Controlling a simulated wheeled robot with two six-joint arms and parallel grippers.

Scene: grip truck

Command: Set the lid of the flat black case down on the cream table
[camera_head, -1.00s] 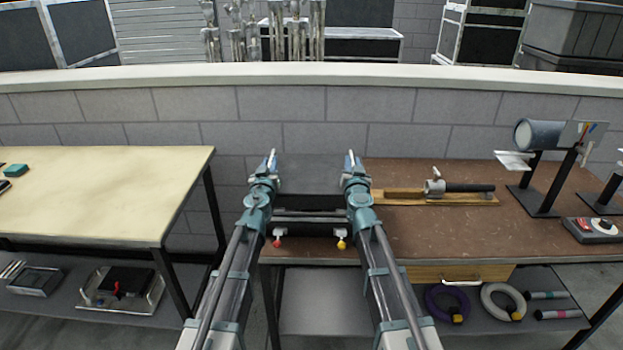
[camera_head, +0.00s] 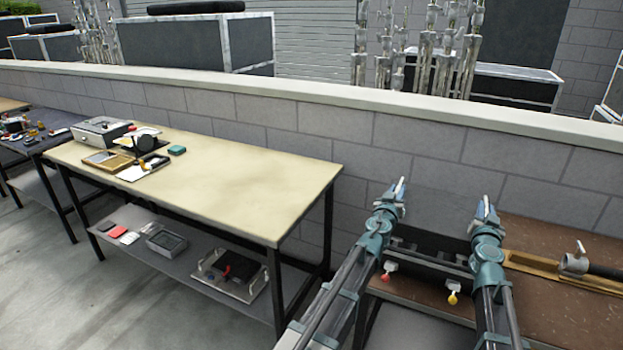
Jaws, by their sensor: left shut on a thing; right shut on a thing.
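The cream table (camera_head: 250,180) stands to the left, apart from the lid. Its near right part is bare.
On the cream table's far left are a grey box (camera_head: 102,130), a wooden tray (camera_head: 106,161), a teal block (camera_head: 177,150) and small items. A block wall (camera_head: 290,120) runs behind. The brown table (camera_head: 560,318) holds a wooden board with a metal fitting.

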